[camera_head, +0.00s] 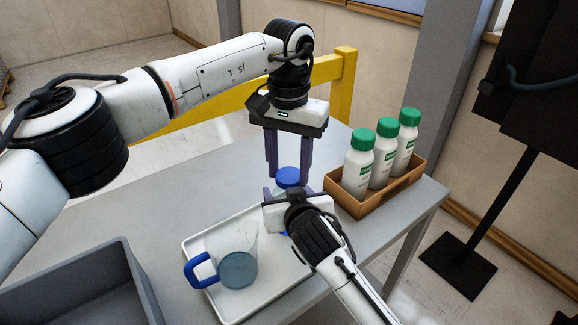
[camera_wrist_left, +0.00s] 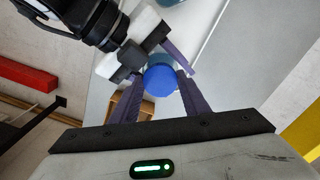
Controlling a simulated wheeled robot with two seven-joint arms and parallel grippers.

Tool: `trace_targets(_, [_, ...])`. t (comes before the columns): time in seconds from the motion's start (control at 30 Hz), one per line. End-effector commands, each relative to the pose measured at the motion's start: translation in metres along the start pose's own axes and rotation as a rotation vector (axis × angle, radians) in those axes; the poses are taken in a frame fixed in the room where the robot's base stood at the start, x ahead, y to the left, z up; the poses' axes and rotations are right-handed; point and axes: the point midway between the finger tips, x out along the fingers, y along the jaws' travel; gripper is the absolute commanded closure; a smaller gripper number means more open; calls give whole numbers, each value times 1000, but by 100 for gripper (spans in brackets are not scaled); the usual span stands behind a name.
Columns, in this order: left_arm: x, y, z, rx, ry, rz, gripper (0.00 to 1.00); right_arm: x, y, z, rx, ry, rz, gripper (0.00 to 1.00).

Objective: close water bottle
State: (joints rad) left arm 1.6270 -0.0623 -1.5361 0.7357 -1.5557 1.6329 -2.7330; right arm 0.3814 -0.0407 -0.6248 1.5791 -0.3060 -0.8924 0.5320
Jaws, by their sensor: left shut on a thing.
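The water bottle (camera_head: 279,190) is clear and bluish, and its blue cap (camera_head: 288,175) sits at its top. My left gripper (camera_head: 288,181) points down from above with its fingers on both sides of the cap, shut on it. The left wrist view shows the cap (camera_wrist_left: 160,81) between these fingers, with the bottle (camera_wrist_left: 158,60) behind it. My right gripper (camera_head: 284,197) comes in from the lower right, with its fingers around the bottle body, and appears shut on it. Most of the body is hidden behind the right gripper. How tightly the cap sits is not visible.
A white tray (camera_head: 196,241) lies on the grey table (camera_head: 165,205), with a clear pitcher (camera_head: 231,250) with a blue handle on it. A brown box (camera_head: 353,206) holds three white bottles with green caps (camera_head: 387,127). A grey bin (camera_head: 131,262) is at lower left. A yellow rail (camera_head: 346,85) stands behind.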

Motion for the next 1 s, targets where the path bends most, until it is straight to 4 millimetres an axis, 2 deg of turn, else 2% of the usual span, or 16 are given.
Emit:
trace_targets(0.2, [-1,0,0,1,1,0,79,0,0,1,0,-3,1,100])
trace_targets(0.23, [-1,0,0,0,1,0,57,0,0,1,0,-3,1,100])
trace_targets(0.33, [-1,0,0,0,1,0,40,0,0,1,0,-3,1,100])
trace_targets(0.67, [-2,0,0,-2,1,0,40,0,0,1,0,-2,1,100])
trace_targets(1.0, [-41,0,-1,-3,2,0,40,0,0,1,0,-2,1,100])
